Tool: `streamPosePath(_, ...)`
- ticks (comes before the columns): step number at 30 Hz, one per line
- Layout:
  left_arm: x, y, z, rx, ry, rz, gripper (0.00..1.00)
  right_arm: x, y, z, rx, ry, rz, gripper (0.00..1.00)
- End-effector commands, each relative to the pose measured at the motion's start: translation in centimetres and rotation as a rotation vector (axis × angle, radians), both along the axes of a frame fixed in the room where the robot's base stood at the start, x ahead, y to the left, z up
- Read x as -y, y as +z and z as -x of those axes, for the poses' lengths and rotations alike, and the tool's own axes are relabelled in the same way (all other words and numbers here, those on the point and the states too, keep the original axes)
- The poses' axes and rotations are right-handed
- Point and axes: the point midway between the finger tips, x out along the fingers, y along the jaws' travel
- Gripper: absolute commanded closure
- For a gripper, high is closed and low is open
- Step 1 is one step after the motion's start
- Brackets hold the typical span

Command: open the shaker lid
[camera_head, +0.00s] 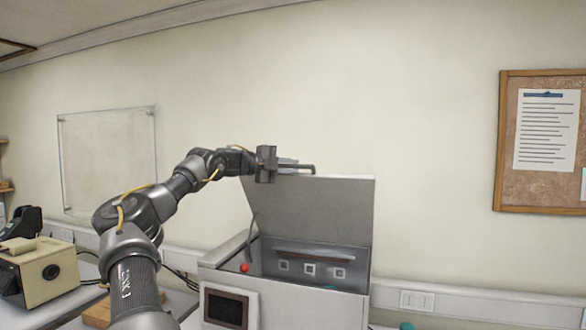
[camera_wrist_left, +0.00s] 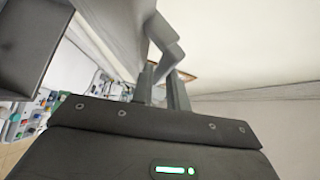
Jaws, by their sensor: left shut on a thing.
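The shaker (camera_head: 232,275) is a light grey box with a small dark screen on its front left. Its lid (camera_head: 322,212) stands raised, nearly upright, at the back, and the inside shows. My left gripper (camera_head: 290,164) is at the top left edge of the lid, shut on the lid handle (camera_head: 308,168), a grey bar. In the left wrist view the two fingers (camera_wrist_left: 164,90) close around the grey handle (camera_wrist_left: 166,40). My right gripper is in neither view.
A red ball-like knob (camera_head: 244,267) sits at the left inside the shaker. A beige device (camera_head: 30,268) stands on the bench at the far left. A wall trunking with sockets (camera_head: 417,299) runs behind the bench.

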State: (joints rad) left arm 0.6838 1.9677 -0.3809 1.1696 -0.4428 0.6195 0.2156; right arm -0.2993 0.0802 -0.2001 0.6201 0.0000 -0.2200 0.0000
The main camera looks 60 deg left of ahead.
Motion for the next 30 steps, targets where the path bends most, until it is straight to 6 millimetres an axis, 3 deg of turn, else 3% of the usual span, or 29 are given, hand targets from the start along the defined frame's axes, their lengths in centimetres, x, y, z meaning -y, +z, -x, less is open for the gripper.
streamPosePath(3, 0.0, 0.1, 0.0, 0.002, 0.002, -0.001, 1.00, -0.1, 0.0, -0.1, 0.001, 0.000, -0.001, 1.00)
streamPosePath(4, 0.0, 0.1, 0.0, 0.002, 0.002, -0.001, 0.82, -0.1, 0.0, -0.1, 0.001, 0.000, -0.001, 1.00)
streamPosePath(7, 0.0, 0.1, -0.1, 0.001, 0.000, -0.001, 0.68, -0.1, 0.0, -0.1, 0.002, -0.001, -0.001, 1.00)
streamPosePath(18, 0.1, -0.1, 0.5, 0.001, 0.001, -0.002, 0.68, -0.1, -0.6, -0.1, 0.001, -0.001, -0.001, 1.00)
streamPosePath(30, 0.2, 0.4, 7.9, 0.003, 0.003, -0.002, 0.68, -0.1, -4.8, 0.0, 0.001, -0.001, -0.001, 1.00)
